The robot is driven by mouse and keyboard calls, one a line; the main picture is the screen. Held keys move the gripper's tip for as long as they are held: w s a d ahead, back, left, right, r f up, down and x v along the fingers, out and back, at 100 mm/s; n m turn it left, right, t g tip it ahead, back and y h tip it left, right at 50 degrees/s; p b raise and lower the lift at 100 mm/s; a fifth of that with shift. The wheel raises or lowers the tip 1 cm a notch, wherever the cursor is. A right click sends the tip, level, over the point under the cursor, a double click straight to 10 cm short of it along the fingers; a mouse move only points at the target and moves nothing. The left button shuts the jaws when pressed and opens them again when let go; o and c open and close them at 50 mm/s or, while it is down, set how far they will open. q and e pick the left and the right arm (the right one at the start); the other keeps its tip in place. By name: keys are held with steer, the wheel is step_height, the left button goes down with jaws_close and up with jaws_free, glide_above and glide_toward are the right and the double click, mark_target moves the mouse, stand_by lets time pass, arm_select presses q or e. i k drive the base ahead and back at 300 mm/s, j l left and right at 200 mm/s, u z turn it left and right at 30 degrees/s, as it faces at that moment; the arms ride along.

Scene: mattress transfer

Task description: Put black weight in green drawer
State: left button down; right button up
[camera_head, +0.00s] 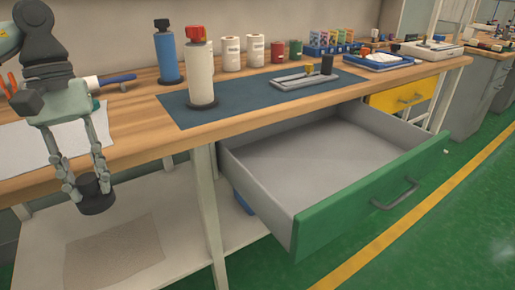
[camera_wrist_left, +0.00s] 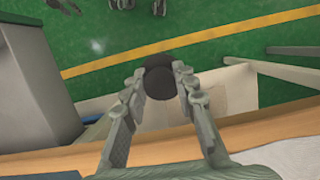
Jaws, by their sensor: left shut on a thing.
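The black weight (camera_head: 95,200) is a short dark cylinder at the lower left of the head view. My left gripper (camera_head: 91,186) is shut on it and holds it in the air, just off the front edge of the workbench. The weight also shows between the fingertips in the left wrist view (camera_wrist_left: 158,84). The green drawer (camera_head: 325,214) is pulled open under the bench, to the right of my left gripper. Its grey inside (camera_head: 310,158) looks empty. My right gripper is in neither view.
A bench leg (camera_head: 209,215) stands between the held weight and the drawer. A closed yellow drawer (camera_head: 390,98) is further right.

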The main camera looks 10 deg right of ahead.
mark_target(343, 149)
steer(key=i+l, duration=0.1)
steer(key=l, duration=0.3)
steer(key=l+z, duration=0.1)
steer(key=l, duration=0.3)
steer(key=i+l, duration=0.15)
steer(key=l, duration=0.25)
steer(key=i+l+z, duration=0.1)
steer(key=l, duration=0.25)
steer(key=i+l, duration=0.1)
steer(key=l, duration=0.3)
steer(key=i+l+z, duration=0.1)
steer(key=l, duration=0.3)
steer(key=i+l, duration=0.1)
steer(key=l, duration=0.25)
steer(key=i+l+z, duration=0.1)
steer(key=l, duration=0.3)
